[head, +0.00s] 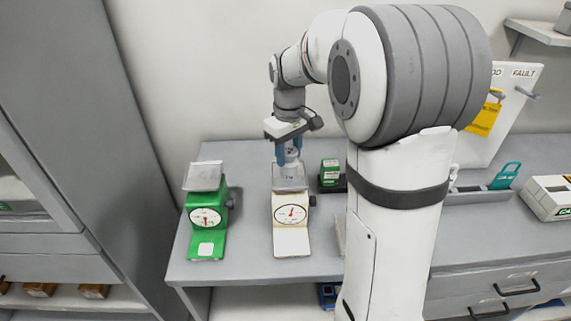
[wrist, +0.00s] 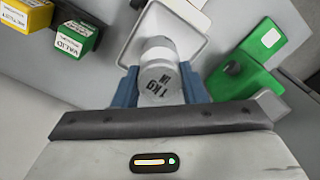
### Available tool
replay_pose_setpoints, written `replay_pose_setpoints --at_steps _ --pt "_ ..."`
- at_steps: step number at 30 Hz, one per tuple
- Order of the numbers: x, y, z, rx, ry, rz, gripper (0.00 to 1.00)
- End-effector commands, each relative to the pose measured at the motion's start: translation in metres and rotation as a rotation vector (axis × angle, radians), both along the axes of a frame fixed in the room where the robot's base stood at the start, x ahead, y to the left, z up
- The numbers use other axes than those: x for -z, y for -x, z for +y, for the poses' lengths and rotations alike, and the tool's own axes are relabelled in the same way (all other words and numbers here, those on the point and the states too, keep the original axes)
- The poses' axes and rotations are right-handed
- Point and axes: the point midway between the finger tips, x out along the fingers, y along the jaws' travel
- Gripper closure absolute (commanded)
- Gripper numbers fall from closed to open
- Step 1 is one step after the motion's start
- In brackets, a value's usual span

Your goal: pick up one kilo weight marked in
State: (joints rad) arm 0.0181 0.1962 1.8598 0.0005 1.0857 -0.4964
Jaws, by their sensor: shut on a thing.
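The weight (wrist: 160,84) is a grey metal cylinder marked "1 KG IN" on top, seen upside down in the wrist view. My gripper (wrist: 158,92) has its blue fingers on either side of the weight and is shut on it. In the head view my gripper (head: 288,152) points down over the pan of the white scale (head: 292,215). The weight also shows between the fingers there (head: 289,170). The pan (wrist: 188,38) lies under the weight in the wrist view. I cannot tell whether the weight still touches the pan.
A green scale (head: 207,217) with a tilted-looking pan stands to the left. A green box (head: 330,170) sits right of the white scale; a yellow box (wrist: 25,17) shows beside the green box marked "VALID" (wrist: 75,38). A white board with a yellow tag (head: 486,117) stands at the right.

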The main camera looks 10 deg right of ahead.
Motion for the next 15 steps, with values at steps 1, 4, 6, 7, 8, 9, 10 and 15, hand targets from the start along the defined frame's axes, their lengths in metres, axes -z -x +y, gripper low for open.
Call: replay_pose_setpoints --at_steps 1,4,6,7,8,9,10,15 --pt "0.0000 -0.0001 -0.0004 0.000 0.001 0.000 0.80" --pt "0.0000 -0.0001 -0.0006 0.000 0.001 0.000 0.88" --pt "0.0000 -0.0001 -0.0006 0.001 0.001 0.000 0.94" --pt "0.0000 -0.0001 -0.0007 0.001 0.001 0.000 0.96" --pt "0.0000 -0.0001 -0.0007 0.001 0.001 0.000 0.99" --pt "0.0000 -0.0002 -0.0008 0.001 0.001 0.000 1.00" --pt "0.0000 -0.0002 -0.0008 0.001 0.001 0.000 1.00" --pt "0.0001 -0.0002 -0.0010 0.001 0.001 0.000 1.00"
